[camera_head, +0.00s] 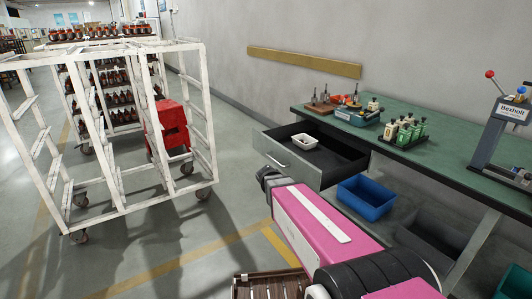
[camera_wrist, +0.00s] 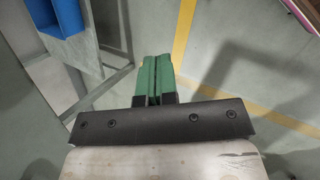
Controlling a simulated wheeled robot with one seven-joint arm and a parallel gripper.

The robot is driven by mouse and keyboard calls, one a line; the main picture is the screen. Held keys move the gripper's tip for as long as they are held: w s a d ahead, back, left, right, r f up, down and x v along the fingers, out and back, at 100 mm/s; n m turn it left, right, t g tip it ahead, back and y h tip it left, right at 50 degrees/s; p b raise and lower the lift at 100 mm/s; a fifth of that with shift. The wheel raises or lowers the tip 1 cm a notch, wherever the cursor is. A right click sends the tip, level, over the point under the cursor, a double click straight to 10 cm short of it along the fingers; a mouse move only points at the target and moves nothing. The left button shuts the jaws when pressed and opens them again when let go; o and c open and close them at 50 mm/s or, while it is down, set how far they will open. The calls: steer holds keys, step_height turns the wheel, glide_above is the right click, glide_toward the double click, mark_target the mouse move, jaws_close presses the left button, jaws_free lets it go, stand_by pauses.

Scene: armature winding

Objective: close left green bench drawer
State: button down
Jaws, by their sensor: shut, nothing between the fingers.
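The green-topped bench (camera_head: 440,150) stands along the wall at the right in the head view. Its left drawer (camera_head: 285,161) is pulled out, with a grey metal front and a dark inside. A small white tray (camera_head: 305,142) lies in the drawer. My pink arm reaches up toward the drawer front, and its dark end is just below the front's left part. Contact cannot be told. In the wrist view my gripper (camera_wrist: 157,75) shows green fingers pressed together, empty, above the floor. The drawer is not clearly seen in the wrist view.
A blue bin (camera_head: 367,198) sits under the bench, right of the drawer; a blue bin shows at the wrist view's top left (camera_wrist: 60,14). A white wheeled rack (camera_head: 110,130) and a red crate (camera_head: 168,125) stand left.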

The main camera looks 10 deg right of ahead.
steer(key=w+a+r+n+t+h, duration=0.25)
steer(key=w+a+n, duration=0.2)
steer(key=w, duration=0.25)
steer(key=n+t+h, duration=0.5)
steer(key=n+h, duration=0.3)
steer(key=n, duration=0.3)
glide_toward(269, 149)
steer(key=x, duration=0.7)
steer(key=shift+w+d, duration=0.15)
steer(key=shift+d, duration=0.05)
steer(key=shift+f, duration=0.1)
steer(key=x, duration=3.3)
steer(key=shift+w+f, duration=0.1)
steer(key=shift+w, duration=0.3)
steer(key=shift+w+d, duration=0.1)
steer(key=shift+d, duration=0.05)
